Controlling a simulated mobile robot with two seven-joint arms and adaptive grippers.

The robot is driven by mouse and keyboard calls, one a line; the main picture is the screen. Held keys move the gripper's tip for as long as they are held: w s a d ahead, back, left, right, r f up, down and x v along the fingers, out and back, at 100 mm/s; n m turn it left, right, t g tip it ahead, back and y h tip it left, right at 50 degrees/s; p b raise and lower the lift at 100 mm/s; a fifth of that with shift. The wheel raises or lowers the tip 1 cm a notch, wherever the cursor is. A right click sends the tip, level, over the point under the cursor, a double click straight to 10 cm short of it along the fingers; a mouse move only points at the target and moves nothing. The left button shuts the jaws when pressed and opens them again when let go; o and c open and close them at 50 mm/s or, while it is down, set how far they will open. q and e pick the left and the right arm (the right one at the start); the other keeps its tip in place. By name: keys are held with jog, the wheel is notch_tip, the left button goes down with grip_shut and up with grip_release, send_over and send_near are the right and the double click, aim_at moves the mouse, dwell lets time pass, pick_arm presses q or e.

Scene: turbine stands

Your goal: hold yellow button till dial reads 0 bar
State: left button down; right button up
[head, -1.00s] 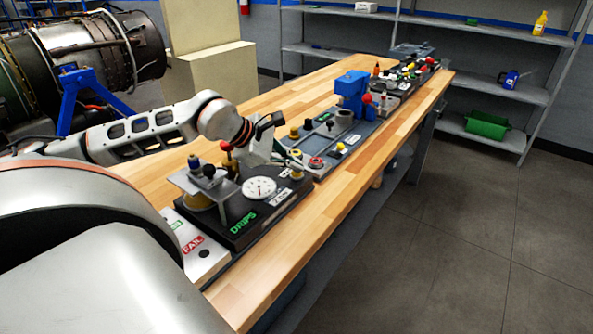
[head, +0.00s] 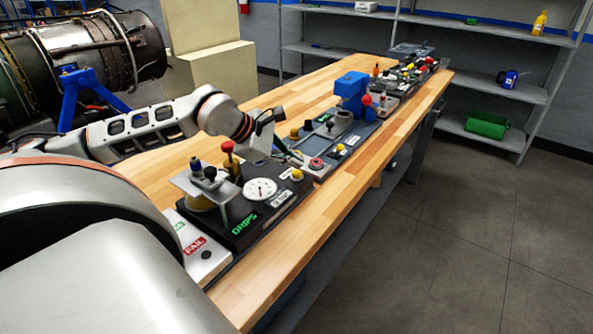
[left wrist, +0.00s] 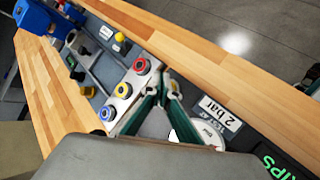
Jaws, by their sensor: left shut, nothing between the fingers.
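A yellow button (head: 297,174) stands at the far right corner of the black DRIPS panel (head: 236,232) in the head view. The white round dial (head: 260,188) lies left of it; its needle is too small to read. The dial (left wrist: 208,134) is partly covered by a finger in the left wrist view, beside a "2 bar" label (left wrist: 220,113). My left gripper (head: 296,158) is shut and empty, just beyond and above the yellow button. In the left wrist view its tips (left wrist: 166,79) are together; the panel's yellow button is not visible there. My right gripper is not in view.
A white strip with red (left wrist: 141,65), yellow (left wrist: 123,90) and blue (left wrist: 106,113) round fittings lies beside the fingers. A red-topped knob (head: 228,147) stands behind the dial. More stations, including a blue press (head: 352,88), line the wooden bench (head: 330,185).

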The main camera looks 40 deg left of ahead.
aim_at(295, 173)
pick_arm(q)
jog(key=shift+r+p, duration=1.6)
jog(key=shift+r, duration=1)
jog(key=shift+f, duration=0.15)
